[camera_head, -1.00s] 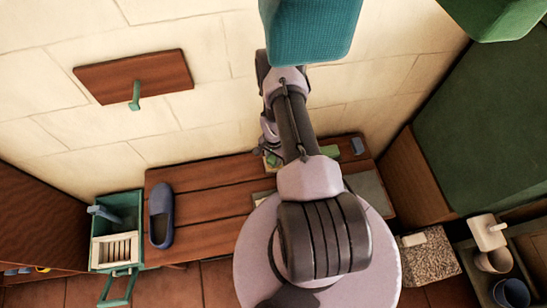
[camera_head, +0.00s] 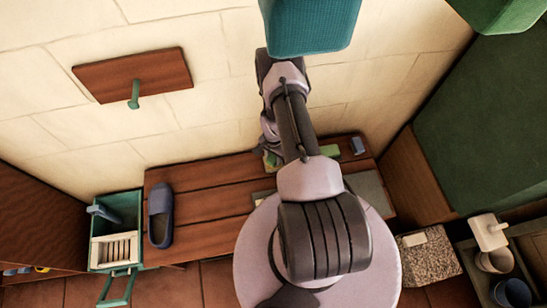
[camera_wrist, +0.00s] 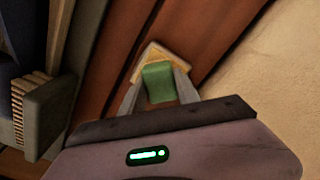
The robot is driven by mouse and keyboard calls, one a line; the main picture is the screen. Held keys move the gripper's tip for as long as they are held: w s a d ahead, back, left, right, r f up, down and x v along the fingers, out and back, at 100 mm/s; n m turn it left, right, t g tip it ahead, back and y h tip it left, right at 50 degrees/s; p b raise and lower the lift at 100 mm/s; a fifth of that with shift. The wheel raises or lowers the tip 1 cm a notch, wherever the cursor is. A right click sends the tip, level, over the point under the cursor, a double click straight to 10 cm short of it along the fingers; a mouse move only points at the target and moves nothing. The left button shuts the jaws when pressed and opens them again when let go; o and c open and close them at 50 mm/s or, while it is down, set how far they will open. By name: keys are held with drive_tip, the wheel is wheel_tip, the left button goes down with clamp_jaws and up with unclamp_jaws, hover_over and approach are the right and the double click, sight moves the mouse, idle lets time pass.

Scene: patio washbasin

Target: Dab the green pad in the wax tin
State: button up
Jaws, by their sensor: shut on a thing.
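In the wrist view my gripper (camera_wrist: 160,90) is shut on a green pad (camera_wrist: 158,82), held between its two fingers. A pale tan, square-edged piece (camera_wrist: 152,57) shows just beyond the pad; I cannot tell whether it is part of the pad or a separate thing below it. In the head view my arm hides most of the gripper and what it holds, at the back of the slatted bench (camera_head: 210,190). I cannot make out the wax tin for certain in either view.
A blue shoe (camera_head: 160,212) stands on the bench's left part. A green caddy (camera_head: 124,205) is at its left end. A green block (camera_head: 330,151) and a dark blue block (camera_head: 358,146) lie right of my arm. The wall is close behind. In the wrist view a grey-green bristled thing (camera_wrist: 52,112) is at left.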

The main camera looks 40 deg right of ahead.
sight(273, 157)
idle(0.4)
wheel_tip(273, 157, up, 7)
drive_tip(key=p, duration=0.5)
idle(0.4)
